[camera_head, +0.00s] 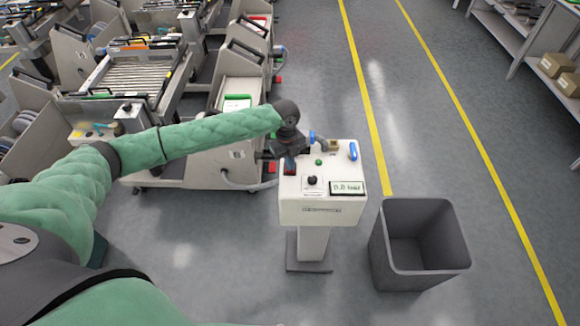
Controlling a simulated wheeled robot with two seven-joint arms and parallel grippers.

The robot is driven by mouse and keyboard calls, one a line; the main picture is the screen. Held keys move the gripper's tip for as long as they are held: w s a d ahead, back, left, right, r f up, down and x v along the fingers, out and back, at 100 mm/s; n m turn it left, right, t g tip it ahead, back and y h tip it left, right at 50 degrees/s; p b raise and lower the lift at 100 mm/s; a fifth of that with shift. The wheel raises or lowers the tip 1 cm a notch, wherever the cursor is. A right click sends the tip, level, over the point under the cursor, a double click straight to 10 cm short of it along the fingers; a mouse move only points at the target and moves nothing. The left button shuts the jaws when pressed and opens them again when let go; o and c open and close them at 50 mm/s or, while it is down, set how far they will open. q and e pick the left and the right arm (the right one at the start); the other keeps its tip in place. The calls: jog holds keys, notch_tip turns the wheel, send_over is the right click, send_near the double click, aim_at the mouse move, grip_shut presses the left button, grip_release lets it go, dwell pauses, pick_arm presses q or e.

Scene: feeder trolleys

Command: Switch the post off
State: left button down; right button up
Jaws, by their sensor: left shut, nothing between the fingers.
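The post (322,209) is a white box on a grey pedestal, in the middle of the head view. Its top carries a black knob (312,181), a display (348,188) that seems to read 0.0 bar, a green button or lamp (319,162) and a blue handle (353,151). A red switch (290,168) sits at the left of the top. My left gripper (289,159) is shut and empty, fingers down at the red switch and partly hiding it. I cannot tell whether it touches the switch. My right gripper is not in view.
A grey open bin (447,262) stands on the floor right of the post. Feeder trolleys (243,90) crowd the back left. A shelf (507,30) with cardboard boxes (556,64) is at the far right. The floor between the yellow lines is clear.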

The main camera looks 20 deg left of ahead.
pick_arm(q)
jog(key=shift+r+p, duration=2.75)
jog(key=shift+r, duration=0.65)
